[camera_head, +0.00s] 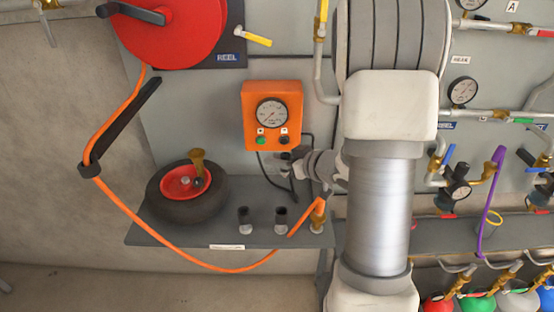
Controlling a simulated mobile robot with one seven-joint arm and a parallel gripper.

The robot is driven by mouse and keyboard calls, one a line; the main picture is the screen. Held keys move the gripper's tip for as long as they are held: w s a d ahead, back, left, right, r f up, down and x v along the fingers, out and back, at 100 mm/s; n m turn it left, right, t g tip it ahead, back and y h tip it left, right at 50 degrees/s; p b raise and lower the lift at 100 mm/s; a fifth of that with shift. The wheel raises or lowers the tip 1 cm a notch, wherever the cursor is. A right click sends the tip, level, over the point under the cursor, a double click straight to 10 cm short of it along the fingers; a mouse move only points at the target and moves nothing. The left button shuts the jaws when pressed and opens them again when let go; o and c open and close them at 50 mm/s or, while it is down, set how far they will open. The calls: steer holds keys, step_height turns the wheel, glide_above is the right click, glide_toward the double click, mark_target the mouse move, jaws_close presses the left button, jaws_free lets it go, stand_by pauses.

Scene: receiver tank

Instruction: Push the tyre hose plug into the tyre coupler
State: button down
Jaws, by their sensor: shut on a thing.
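The tyre (157,205) lies on a grey shelf at the left, with a red hub. A brass fitting (198,165), which looks like the tyre coupler, stands up at its far side. My gripper (294,164) is just below the orange gauge box (258,100), pointing left. It is shut on a small dark piece (285,155), which looks like the tyre hose plug, well to the right of the brass fitting and apart from it. A thin black hose (275,181) loops from the box down below my gripper. The fingers are small and partly hidden, so the plug's exact tilt cannot be told.
Two black-topped posts (245,218) stand on the shelf (190,235) right of the tyre. My arm hides the wall right of the box.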

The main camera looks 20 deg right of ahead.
step_height(320, 180, up, 10)
steer(key=p, duration=0.8)
steer(key=shift+a+f, duration=0.1)
steer(key=shift+f, duration=0.1)
steer(key=w+a+b, duration=0.2)
steer(key=w+a, duration=0.5)
steer(key=a, duration=0.3)
steer(key=w+a+b, duration=0.2)
steer(key=w+a, duration=0.5)
steer(key=a, duration=0.3)
stand_by(0.9)
steer(key=shift+d, duration=0.1)
steer(key=shift+f+b, duration=0.1)
steer(key=shift+b, duration=0.25)
steer(key=shift+f+b, duration=1.7)
steer(key=shift+f, duration=0.35)
